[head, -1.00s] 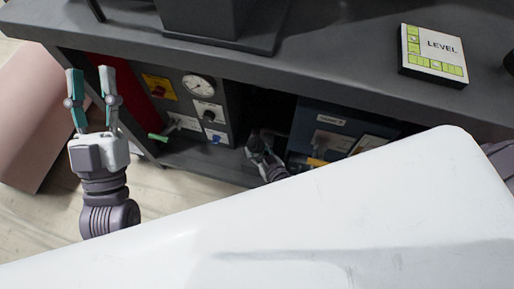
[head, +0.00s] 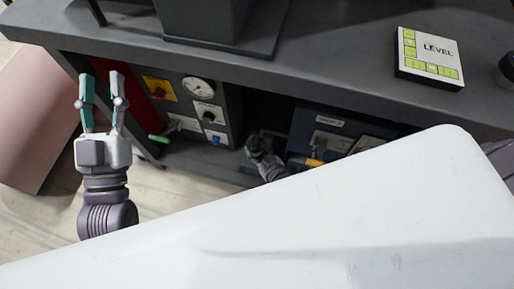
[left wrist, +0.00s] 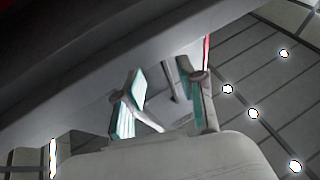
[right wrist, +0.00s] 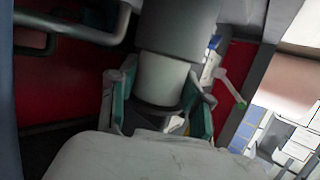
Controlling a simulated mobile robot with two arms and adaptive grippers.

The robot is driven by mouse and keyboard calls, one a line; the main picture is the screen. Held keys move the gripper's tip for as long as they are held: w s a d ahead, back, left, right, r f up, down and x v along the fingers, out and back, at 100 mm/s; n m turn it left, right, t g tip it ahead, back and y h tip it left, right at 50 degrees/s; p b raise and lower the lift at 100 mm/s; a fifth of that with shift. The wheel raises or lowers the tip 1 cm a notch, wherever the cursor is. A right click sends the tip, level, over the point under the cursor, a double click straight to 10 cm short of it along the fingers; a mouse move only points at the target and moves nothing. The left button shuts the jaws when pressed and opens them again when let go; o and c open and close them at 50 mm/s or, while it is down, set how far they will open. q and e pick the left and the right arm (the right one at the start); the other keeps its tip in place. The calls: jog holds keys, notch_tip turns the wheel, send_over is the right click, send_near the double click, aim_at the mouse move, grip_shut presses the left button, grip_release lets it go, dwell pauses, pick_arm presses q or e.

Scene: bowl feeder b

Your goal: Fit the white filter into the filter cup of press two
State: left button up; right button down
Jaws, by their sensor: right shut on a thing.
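In the right wrist view the white filter (right wrist: 160,78) is a pale cylinder between the teal-padded fingers of my right gripper (right wrist: 158,103), which is shut on it. Its upper end meets the lower rim of a grey cylinder (right wrist: 180,28), which looks like the filter cup. I cannot tell how far the filter is inside. A dark ring (right wrist: 155,108) shows at the filter's lower end. In the head view my right gripper's wrist shows under the bench and its fingers are hidden. My left gripper (head: 102,85) is open and empty, left of the machine.
The grey bench (head: 330,75) overhangs the work area. A gauge panel (head: 205,105) and a blue box (head: 330,125) stand under it. A LEVEL box (head: 430,60) lies on top. A metal pipe (right wrist: 75,30) and a green-tipped lever (right wrist: 235,95) are near my right gripper.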

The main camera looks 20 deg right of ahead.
jog(key=shift+r+p, duration=0.65)
jog(key=shift+r, duration=0.05)
pick_arm(q)
jog(key=shift+w+a+f+g+y, duration=0.1)
jog(key=shift+w+f+g+y, duration=0.15)
jog(key=shift+f+g, duration=0.55)
jog(key=shift+w+a+f+g+y, duration=0.15)
jog(key=shift+f+g, duration=0.25)
jog(key=shift+f, duration=0.65)
jog(key=shift+w+f+g+y, duration=0.3)
jog(key=shift+f+g, duration=0.3)
jog(key=shift+f, duration=0.35)
jog(key=shift+f+g, duration=0.3)
jog(key=shift+f, duration=0.05)
jog(key=shift+a+f, duration=0.1)
jog(key=shift+f, duration=0.05)
jog(key=shift+s+f+y, duration=0.1)
jog(key=shift+f+y, duration=0.2)
jog(key=shift+f, duration=0.05)
jog(key=shift+a+f+g, duration=0.1)
jog(key=shift+f+g, duration=0.15)
jog(key=shift+g, duration=0.15)
pick_arm(e)
jog(key=shift+f, duration=0.25)
pick_arm(q)
notch_tip(320, 180, up, 2)
jog(key=shift+r+t, duration=0.15)
jog(key=shift+t, duration=0.55)
